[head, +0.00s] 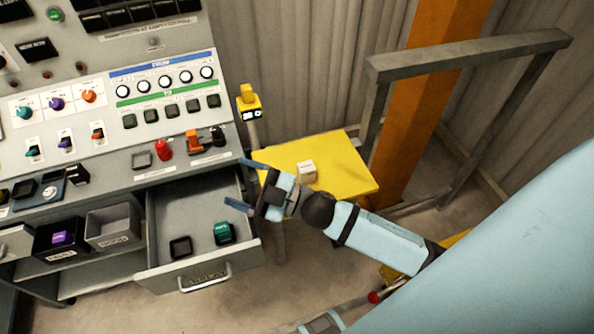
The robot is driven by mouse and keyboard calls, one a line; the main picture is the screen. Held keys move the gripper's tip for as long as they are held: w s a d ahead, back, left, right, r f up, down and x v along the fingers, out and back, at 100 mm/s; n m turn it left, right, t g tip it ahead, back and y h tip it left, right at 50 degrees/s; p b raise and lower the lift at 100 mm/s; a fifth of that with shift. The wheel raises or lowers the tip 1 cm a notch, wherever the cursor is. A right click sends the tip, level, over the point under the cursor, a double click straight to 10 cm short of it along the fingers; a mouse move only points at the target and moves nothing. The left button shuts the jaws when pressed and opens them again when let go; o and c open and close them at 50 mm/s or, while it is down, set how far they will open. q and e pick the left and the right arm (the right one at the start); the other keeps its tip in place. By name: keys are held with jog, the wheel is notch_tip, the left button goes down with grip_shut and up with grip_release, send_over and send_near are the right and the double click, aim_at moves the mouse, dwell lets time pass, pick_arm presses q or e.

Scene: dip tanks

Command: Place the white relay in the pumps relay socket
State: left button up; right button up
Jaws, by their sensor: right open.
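A small white block (306,171), which looks like the white relay, sits on the yellow table (345,165) right of the console. My right gripper (239,183) is open and empty. Its fingers point left, over the right edge of the open drawer, with the block behind them to the right. I cannot read which socket is labelled pumps. An empty-looking square grey frame (142,160) is on the console's lower ledge.
The open drawer (200,197) holds a black square piece (180,247) and a teal block (223,233). A red knob (163,150) and an orange piece (194,141) stand on the ledge. A grey rail (470,52) stands behind the table.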

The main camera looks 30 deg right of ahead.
jog(key=s+a+r+n+g+y+b, duration=0.1)
jog(key=a+r+n+g+y+b, duration=0.25)
jog(key=n+g, duration=0.8)
jog(key=n+g+h+b, duration=0.35)
jog(key=n+h, duration=0.25)
jog(key=h, duration=1.3)
send_over(306, 166)
notch_tip(306, 166, down, 4)
jog(key=shift+m, duration=0.25)
jog(key=f, duration=0.7)
jog(key=shift+s+d+f, duration=0.1)
jog(key=shift+s+f, duration=0.1)
jog(key=shift+s, duration=0.05)
jog(key=shift+f, duration=0.75)
notch_tip(306, 166, down, 5)
jog(key=shift+w+r, duration=0.15)
pick_arm(q)
jog(key=f, duration=0.1)
jog(key=w+f, duration=0.1)
jog(key=f, duration=0.2)
jog(key=shift+w+d+f, duration=0.1)
jog(key=shift+w+d, duration=0.1)
jog(key=shift+d, duration=0.1)
pick_arm(e)
jog(key=c, duration=1.1)
